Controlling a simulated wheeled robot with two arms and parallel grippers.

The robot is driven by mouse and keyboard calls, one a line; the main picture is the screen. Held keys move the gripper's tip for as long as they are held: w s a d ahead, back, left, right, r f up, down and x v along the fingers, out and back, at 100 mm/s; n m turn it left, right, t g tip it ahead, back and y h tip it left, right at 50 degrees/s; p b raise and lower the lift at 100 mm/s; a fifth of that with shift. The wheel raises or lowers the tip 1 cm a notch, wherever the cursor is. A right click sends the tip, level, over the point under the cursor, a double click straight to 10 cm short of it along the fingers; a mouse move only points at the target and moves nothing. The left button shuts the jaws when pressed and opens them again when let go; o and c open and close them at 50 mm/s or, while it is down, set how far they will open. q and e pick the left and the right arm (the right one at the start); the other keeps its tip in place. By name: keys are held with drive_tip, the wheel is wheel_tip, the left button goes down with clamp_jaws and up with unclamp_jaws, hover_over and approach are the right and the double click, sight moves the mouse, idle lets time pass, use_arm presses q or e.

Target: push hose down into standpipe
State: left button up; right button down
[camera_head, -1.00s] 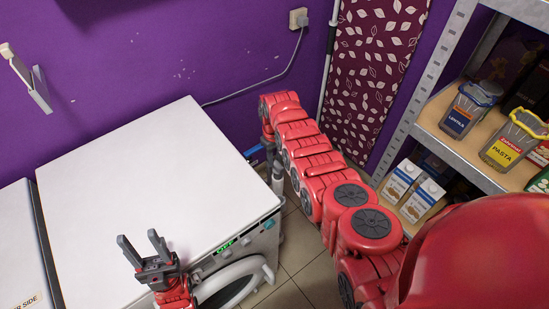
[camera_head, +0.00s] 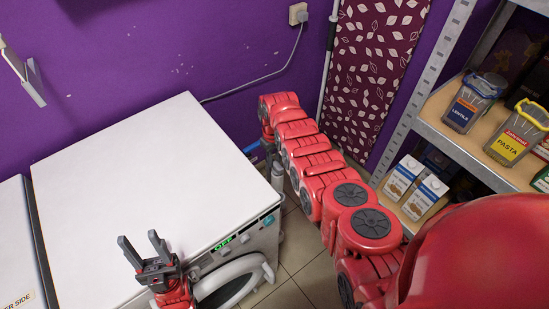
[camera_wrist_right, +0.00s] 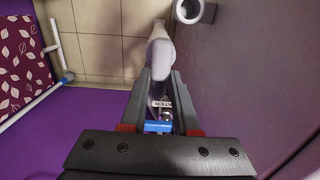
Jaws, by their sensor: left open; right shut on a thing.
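In the right wrist view, my right gripper (camera_wrist_right: 161,78) is shut on a pale grey hose (camera_wrist_right: 160,50), which reaches away from between the fingers. The round open mouth of the grey standpipe (camera_wrist_right: 194,10) shows at the top edge, to the right of the hose. The hose appears beside the standpipe and apart from it. In the head view my right arm covers most of this spot behind the washing machine's right side. My left gripper (camera_head: 143,242) is open and empty in front of the white washing machine (camera_head: 140,170).
A blue fitting (camera_wrist_right: 158,127) and a partly covered label lie behind the fingers in the wrist view. The purple wall (camera_head: 170,60) is close to the right gripper. Shelves (camera_head: 465,145) with jars and cartons stand at the right. The washing machine's top is clear.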

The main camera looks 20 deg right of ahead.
drive_tip(key=shift+s+d+f+b, duration=0.1)
drive_tip(key=shift+s+f+b, duration=0.15)
drive_tip(key=shift+f+b, duration=0.45)
drive_tip(key=c, duration=0.6)
unclamp_jaws()
drive_tip(key=shift+w, duration=0.1)
drive_tip(key=shift+r, duration=0.2)
